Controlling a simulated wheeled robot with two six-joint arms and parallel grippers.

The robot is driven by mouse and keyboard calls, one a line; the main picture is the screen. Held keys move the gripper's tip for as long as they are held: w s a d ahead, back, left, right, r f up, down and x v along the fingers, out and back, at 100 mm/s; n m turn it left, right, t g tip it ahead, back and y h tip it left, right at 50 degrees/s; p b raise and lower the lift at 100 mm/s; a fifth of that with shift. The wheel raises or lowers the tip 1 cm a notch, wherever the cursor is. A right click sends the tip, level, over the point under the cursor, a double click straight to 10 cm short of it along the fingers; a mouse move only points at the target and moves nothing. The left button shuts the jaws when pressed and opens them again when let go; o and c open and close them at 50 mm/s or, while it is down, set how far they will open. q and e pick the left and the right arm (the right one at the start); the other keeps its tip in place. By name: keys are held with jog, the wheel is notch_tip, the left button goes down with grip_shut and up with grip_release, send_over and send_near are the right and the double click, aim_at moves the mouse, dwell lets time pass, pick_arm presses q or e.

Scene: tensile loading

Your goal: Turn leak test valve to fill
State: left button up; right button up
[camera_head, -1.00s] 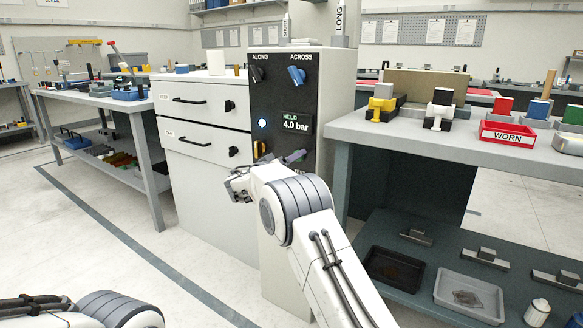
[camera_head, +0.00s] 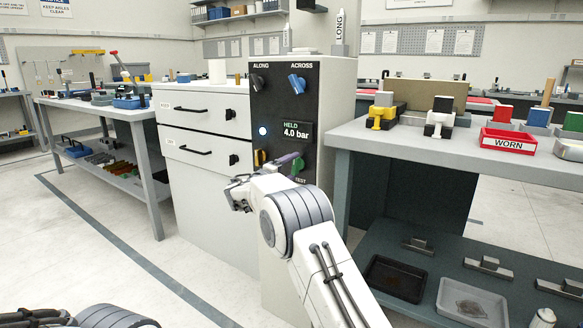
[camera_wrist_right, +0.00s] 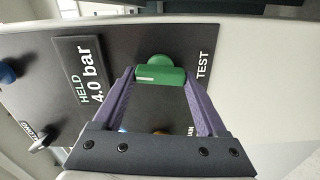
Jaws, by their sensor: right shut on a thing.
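The black valve panel (camera_head: 283,110) stands on the front of a pale cabinet. Its display (camera_head: 297,130) reads HELD 4.0 bar. The green valve knob (camera_head: 298,166), labelled TEST, sits low on the panel's right side. In the right wrist view the green knob (camera_wrist_right: 160,75) has a bar handle with a white mark at its end towards the display. My right gripper (camera_head: 290,158) is at the panel, its purple fingers shut on the green handle from both sides. My left arm (camera_head: 95,318) shows at the bottom left; its gripper is out of view.
A yellow knob (camera_head: 260,157) is left of the green one, partly behind my gripper. Black ALONG (camera_head: 259,81) and blue ACROSS (camera_head: 297,81) knobs are above. Drawers (camera_head: 205,145) adjoin on the left. A workbench (camera_head: 400,150) with a red WORN tray (camera_head: 508,142) stands right.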

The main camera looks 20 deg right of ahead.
jog(key=shift+a+f+n, duration=0.1)
jog(key=shift+n, duration=0.5)
jog(key=o, duration=1.3)
jog(key=p+v, duration=0.1)
jog(key=v, duration=0.9)
jog(key=shift+a+p, duration=0.25)
jog(key=shift+p, duration=0.1)
jog(key=shift+s, duration=0.15)
